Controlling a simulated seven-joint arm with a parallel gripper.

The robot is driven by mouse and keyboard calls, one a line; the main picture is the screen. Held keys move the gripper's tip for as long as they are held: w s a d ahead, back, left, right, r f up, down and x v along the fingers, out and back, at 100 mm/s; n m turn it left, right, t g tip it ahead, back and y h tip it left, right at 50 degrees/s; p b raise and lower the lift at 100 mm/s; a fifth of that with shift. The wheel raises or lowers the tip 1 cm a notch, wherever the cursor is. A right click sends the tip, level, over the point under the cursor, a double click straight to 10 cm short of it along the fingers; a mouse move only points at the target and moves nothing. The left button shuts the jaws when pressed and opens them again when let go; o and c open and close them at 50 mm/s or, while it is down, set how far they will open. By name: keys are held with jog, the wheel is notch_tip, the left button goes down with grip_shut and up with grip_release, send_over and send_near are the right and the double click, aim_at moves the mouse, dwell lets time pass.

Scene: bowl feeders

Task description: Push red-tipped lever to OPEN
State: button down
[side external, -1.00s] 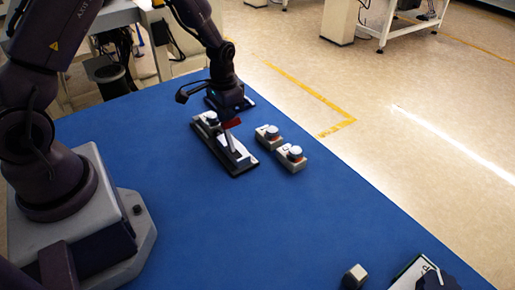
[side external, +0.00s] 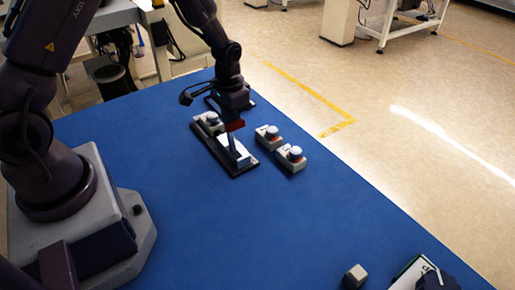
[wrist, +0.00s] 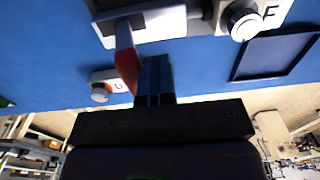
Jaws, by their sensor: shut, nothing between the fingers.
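The red-tipped lever (side external: 235,126) stands up from a light plate on a dark base (side external: 243,167) on the blue table. In the wrist view, the lever's red tip (wrist: 127,66) is just left of my fingers, at its pale shaft's end. My gripper (side external: 232,117) is directly above and behind the lever in the side view. In the wrist view, my gripper (wrist: 155,82) has its fingers shut together, with nothing between them. They are beside the red tip, very close; I cannot tell whether they touch. No OPEN label is readable.
A round knob (side external: 212,118) sits at the far end of the lever's base. Two small boxes with round knobs (side external: 268,134) (side external: 291,157) stand to its right. The blue table between is clear.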

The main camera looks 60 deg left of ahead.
aim_at(237, 122)
jog(key=shift+d+f, duration=0.2)
jog(key=shift+d, duration=0.5)
jog(key=shift+d+f, duration=0.25)
jog(key=shift+d, duration=0.4)
jog(key=shift+d+f, duration=0.2)
jog(key=shift+d, duration=0.5)
jog(key=shift+a+r, duration=0.1)
jog(key=shift+a, duration=0.5)
jog(key=shift+r, duration=4.05)
jog(key=shift+s+f, duration=0.1)
jog(key=shift+s, duration=0.15)
jog(key=shift+s+d+g, duration=0.1)
jog(key=shift+s+g, duration=0.3)
jog(key=shift+s, duration=0.5)
jog(key=s+d+r+t, duration=0.2)
jog(key=s+r+t, duration=0.1)
jog(key=s+r, duration=0.5)
jog(key=s+d+r+t, duration=0.3)
jog(key=s+r, duration=0.4)
jog(key=r, duration=0.4)
jog(key=shift+s+r, duration=0.25)
jog(key=shift+s, duration=0.15)
